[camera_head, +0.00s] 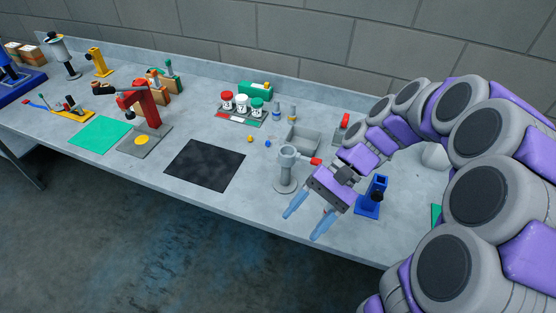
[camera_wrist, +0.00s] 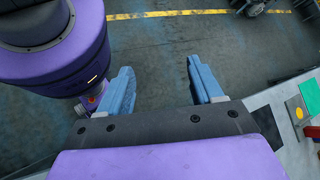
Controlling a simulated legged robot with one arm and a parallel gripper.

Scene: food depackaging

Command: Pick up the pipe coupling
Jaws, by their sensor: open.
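My gripper (camera_head: 305,222) is open and empty at the front edge of the table, right of the black mat. Its two blue fingers stand apart in the wrist view (camera_wrist: 160,70), with only dark floor between them. A grey upright pipe-like fitting (camera_head: 285,177) with a round top and a red-tipped side piece stands on the table just behind my gripper, apart from the fingers. I cannot tell for sure whether it is the pipe coupling. The wrist view does not show this fitting.
A blue stand (camera_head: 370,197) is close to the right of my gripper. A grey open bin (camera_head: 303,138) and a rack of capped jars (camera_head: 241,113) stand behind. The black mat (camera_head: 205,166) is bare. A red press (camera_head: 146,105) stands farther left.

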